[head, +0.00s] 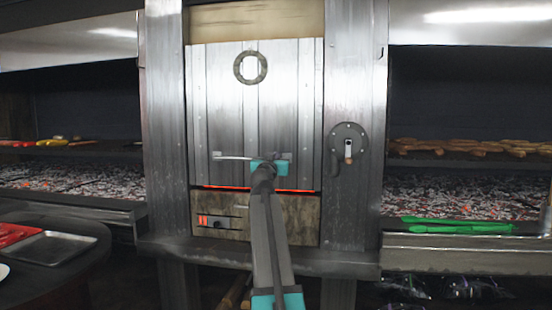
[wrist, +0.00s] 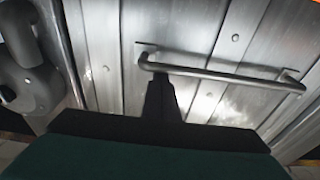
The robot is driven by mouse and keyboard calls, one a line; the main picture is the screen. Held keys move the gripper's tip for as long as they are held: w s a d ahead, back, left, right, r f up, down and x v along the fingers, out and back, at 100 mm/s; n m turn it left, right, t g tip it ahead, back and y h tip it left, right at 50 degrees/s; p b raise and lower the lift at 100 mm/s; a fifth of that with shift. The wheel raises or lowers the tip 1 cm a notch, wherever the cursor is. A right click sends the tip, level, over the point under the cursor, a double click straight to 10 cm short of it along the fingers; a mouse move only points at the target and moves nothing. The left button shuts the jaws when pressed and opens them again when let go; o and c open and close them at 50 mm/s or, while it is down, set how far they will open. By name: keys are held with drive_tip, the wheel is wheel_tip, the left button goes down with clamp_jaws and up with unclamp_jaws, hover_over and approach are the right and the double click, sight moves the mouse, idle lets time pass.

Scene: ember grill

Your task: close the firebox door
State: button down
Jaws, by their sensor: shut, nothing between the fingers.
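The firebox door (head: 225,100) is an upright steel plank panel with a ring near its top and a bar handle (head: 230,157) low down. A thin red glow (head: 235,188) runs along its bottom edge, a narrow gap above the lower panel. My gripper (head: 268,167) is at the handle, hiding its middle in the head view. In the wrist view the gripper's dark fingers (wrist: 162,92) are shut with nothing between them. Their tips are close to one end of the handle (wrist: 225,77); I cannot tell whether they touch it.
A round crank plate (head: 348,135) is on the right post. The lower panel has a small vent slide (head: 218,222). Grills with coals flank the frame, with green tongs (head: 455,225) on the right. A table with a metal tray (head: 55,247) stands at the left.

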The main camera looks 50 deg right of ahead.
drive_tip(key=shift+f, duration=0.4)
drive_tip(key=shift+r+p, duration=0.9)
drive_tip(key=shift+r, duration=1.3)
drive_tip(key=p+v, duration=0.1)
drive_tip(key=v, duration=0.8)
drive_tip(key=shift+a+r, duration=0.1)
drive_tip(key=shift+a, duration=0.05)
